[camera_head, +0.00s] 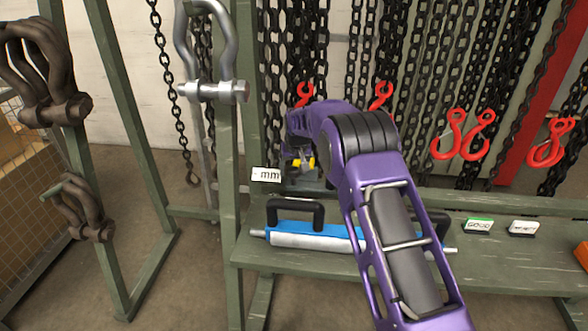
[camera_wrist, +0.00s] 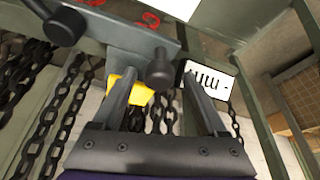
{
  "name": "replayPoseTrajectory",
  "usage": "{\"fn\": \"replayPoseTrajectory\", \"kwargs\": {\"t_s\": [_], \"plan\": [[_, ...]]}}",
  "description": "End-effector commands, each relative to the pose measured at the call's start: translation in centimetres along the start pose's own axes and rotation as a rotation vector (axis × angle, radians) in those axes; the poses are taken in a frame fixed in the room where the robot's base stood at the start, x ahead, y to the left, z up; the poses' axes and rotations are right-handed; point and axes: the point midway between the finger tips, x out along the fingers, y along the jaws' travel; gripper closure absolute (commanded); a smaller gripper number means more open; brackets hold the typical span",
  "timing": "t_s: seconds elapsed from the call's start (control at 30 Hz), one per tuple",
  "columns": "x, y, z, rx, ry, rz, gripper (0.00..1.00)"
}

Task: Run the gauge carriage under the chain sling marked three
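My gripper (camera_wrist: 160,74) has its two dark fingers spread, with a visible gap around a round dark knob (camera_wrist: 161,66). The knob sits on a grey metal plate (camera_wrist: 110,38) that looks like the gauge carriage. A yellow part (camera_wrist: 130,90) shows behind the left finger; contact is unclear. A white tag reading "- mm" (camera_wrist: 207,86) is just right of the fingers; it also shows in the head view (camera_head: 266,175). In the head view my purple arm hides much of the carriage area. Black chain slings (camera_head: 362,60) hang behind; no marking three is readable.
A blue tool with black handles (camera_head: 300,238) lies on the green bench (camera_head: 330,266) below my arm. Red hooks (camera_head: 448,135) hang at right, above small tags (camera_head: 478,225). A green post (camera_head: 222,130) with shackles (camera_head: 212,90) stands left of my gripper.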

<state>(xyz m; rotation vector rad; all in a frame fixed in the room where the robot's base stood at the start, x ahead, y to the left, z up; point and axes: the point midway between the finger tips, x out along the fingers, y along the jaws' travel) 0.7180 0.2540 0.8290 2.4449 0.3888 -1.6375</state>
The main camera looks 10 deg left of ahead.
Motion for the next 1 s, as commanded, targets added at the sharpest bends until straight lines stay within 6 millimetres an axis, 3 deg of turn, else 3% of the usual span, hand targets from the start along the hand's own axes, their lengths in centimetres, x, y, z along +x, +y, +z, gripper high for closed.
{"fn": "replayPoseTrajectory", "kwargs": {"t_s": [0.23,0.37,1.0], "plan": [[-0.2,0.1,-0.1,0.0,0.002,0.001,0.25],[-1.4,0.1,-0.2,0.0,0.004,0.001,0.25],[-15.3,0.1,-0.1,0.0,0.002,0.001,0.25]]}}
